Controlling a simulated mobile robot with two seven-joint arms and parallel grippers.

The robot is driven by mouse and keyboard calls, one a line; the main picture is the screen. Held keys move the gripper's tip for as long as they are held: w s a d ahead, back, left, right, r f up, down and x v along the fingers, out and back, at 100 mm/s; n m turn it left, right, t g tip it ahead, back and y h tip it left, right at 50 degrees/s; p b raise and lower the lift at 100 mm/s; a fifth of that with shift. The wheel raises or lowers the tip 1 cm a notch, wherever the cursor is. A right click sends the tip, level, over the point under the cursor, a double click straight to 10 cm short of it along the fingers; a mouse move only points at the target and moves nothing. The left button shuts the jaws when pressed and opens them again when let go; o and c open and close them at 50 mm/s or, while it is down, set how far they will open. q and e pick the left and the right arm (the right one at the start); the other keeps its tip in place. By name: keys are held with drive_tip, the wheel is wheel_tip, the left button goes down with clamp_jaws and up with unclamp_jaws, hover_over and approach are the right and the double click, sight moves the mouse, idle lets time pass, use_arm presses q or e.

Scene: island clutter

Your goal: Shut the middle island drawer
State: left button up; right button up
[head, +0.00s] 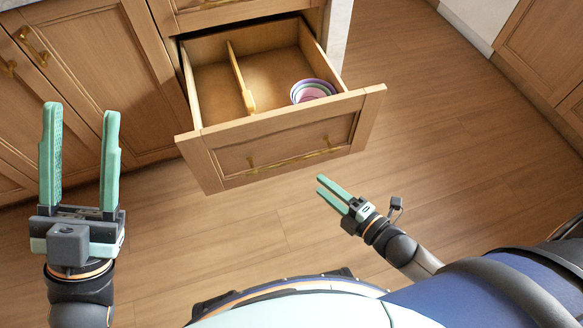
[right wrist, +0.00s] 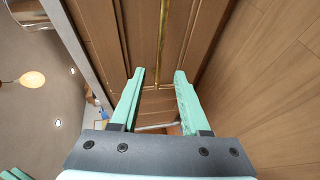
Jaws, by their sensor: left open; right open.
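The middle island drawer (head: 285,142) is pulled out of the island, with a wooden front, a divider and a brass bar handle (head: 294,158). Nested bowls (head: 312,91) sit inside it at the right. My right gripper (head: 326,184) is open and empty, in front of and below the drawer front near the handle's right end, apart from it in the head view. In the right wrist view, its fingers (right wrist: 158,88) are spread, with a brass bar handle (right wrist: 162,45) beyond them. My left gripper (head: 82,112) is open and empty, left of the drawer, before the cabinet doors.
A closed drawer (head: 225,12) is above the open one. Cabinet doors with brass handles (head: 34,43) stand at the left. Other cabinets (head: 545,45) stand at the far right. The wooden floor (head: 440,130) right of the drawer is clear.

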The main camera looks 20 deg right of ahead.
sight(293, 162)
drive_tip(key=b+x, duration=0.3)
drive_tip(key=x, duration=0.9)
drive_tip(key=shift+w+a+b, duration=0.15)
drive_tip(key=shift+w+b, duration=0.1)
drive_tip(key=shift+b, duration=0.15)
use_arm(q)
wheel_tip(293, 162, down, 4)
drive_tip(key=shift+d+r+n, duration=0.1)
drive_tip(key=shift+d+n, duration=0.05)
drive_tip(key=shift+n, duration=0.15)
use_arm(e)
drive_tip(key=shift+c, duration=0.4)
clamp_jaws()
